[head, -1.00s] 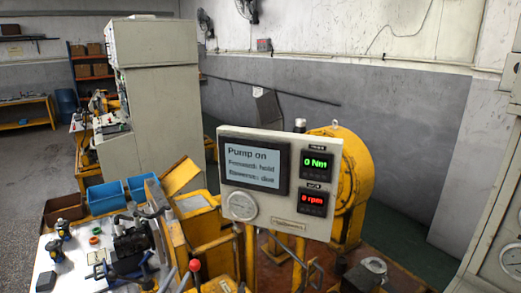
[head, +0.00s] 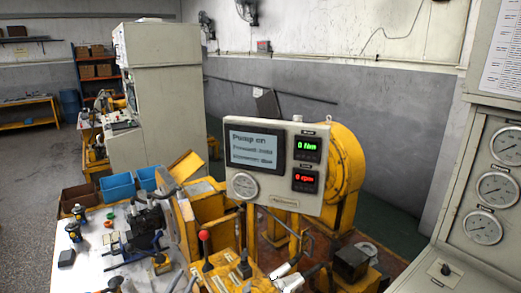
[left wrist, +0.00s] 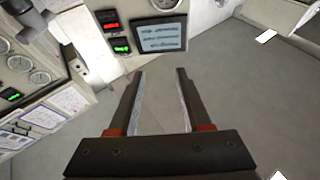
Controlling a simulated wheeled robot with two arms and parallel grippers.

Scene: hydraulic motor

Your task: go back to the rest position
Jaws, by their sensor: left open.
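My left gripper (left wrist: 160,72) is open and empty in the left wrist view. Its two dark fingers stand apart with only grey floor between them. In the head view I cannot make out its fingers clearly among the parts at the bottom edge. My right gripper is not in view. The display panel (head: 270,205) reads "Pump on", with 0 Nm in green and 0 rpm in red. It also shows upside down at the top of the left wrist view (left wrist: 160,36), beyond the fingertips.
A yellow rig (head: 345,160) stands behind the panel. A white table (head: 95,265) with tools and dark parts is at lower left, with blue bins (head: 117,187) behind it. A gauge cabinet (head: 470,200) stands close on the right. A tall grey cabinet (head: 165,90) is at back left.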

